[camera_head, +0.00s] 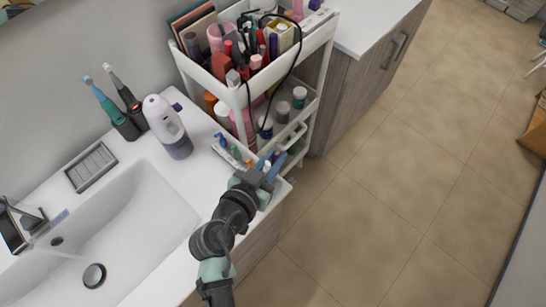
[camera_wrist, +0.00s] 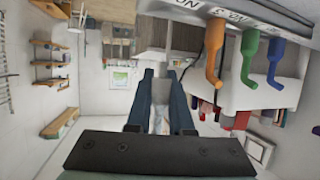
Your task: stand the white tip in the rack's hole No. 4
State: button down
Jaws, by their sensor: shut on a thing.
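My gripper (camera_head: 272,163) is over the right end of the white rack (camera_head: 228,158) at the counter's edge. In the wrist view my gripper (camera_wrist: 160,72) is shut on a pale piece, the white tip (camera_wrist: 160,95), seen between the two blue fingers. The rack (camera_wrist: 265,12) shows upside down at the top right, with No. labels, one reading No. 3. An orange tip (camera_wrist: 214,55), a green tip (camera_wrist: 248,58) and a blue tip (camera_wrist: 273,62) stand in it, right of my fingers. Hole No. 4 itself is hidden, and the white tip looks apart from the rack.
A white cart (camera_head: 240,92) full of cosmetics stands just behind the rack, with a black cable (camera_head: 292,62) hanging over it. A white and purple bottle (camera_head: 166,125), two electric toothbrushes (camera_head: 122,110) and a sink (camera_head: 135,225) are to the left. Open floor lies right.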

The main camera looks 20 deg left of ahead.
jog(key=shift+f+b, duration=1.3)
jog(key=shift+f, duration=0.35)
jog(key=shift+f+b, duration=0.95)
jog(key=shift+b, duration=0.65)
dwell(0.5)
jog(key=shift+r, duration=0.15)
jog(key=shift+r+p, duration=0.45)
jog(key=shift+r, duration=0.1)
jog(key=shift+b, duration=0.5)
dwell(1.6)
jog(key=shift+f+b, duration=0.65)
jog(key=shift+b, duration=0.05)
jog(key=c, duration=0.7)
grip_release()
jog(key=shift+c, duration=0.2)
